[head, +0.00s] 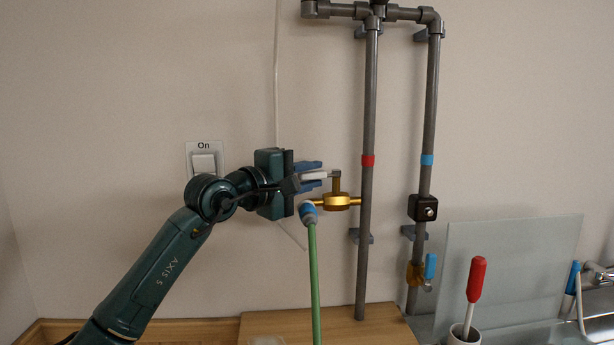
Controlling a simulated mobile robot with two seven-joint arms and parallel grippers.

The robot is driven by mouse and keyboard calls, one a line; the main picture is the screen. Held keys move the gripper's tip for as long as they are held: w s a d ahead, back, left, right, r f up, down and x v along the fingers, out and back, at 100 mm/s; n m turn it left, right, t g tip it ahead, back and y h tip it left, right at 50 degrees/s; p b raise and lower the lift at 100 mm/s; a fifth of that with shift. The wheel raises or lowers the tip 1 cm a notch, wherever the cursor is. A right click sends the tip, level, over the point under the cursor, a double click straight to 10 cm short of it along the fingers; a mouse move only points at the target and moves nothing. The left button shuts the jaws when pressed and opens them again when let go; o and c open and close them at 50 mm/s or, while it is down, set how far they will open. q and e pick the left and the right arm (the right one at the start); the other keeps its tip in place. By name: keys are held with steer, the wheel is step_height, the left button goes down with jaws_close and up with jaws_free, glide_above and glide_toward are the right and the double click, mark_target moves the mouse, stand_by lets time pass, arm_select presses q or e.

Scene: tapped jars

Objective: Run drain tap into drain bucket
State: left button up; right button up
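A brass tap (338,202) sticks out to the left from the grey pipe with a red band. Its pale lever (316,176) points left, roughly level. A green hose (314,280) hangs from the tap's outlet by a blue-grey connector (307,211). My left gripper (315,175) has its blue fingers apart, one above and one below the lever; a gap shows above it. A second brass tap (414,272) with a blue handle (430,267) sits low on the blue-banded pipe. Which is the drain tap is not marked. No bucket can be made out. My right gripper is out of view.
A wall switch (204,163) labelled "On" is behind my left arm. The red-banded pipe (369,110) and blue-banded pipe (431,110) run down the wall. A red-handled tool (476,280) stands in a white cup (464,335) before a glass panel (510,265). A wooden board (385,328) lies below.

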arm_select(q)
steer(key=shift+o, duration=1.3)
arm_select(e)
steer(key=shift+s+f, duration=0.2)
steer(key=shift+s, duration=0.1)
arm_select(q)
steer(key=shift+s, duration=0.1)
steer(key=shift+s+a+f, duration=0.1)
steer(key=shift+s+a, duration=0.1)
steer(key=shift+a, duration=0.1)
steer(key=b+v, duration=0.4)
steer(key=v, duration=0.8)
steer(key=shift+s, duration=0.15)
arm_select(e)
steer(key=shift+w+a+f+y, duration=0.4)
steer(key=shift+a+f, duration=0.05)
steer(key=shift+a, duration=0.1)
arm_select(q)
steer(key=shift+c, duration=0.5)
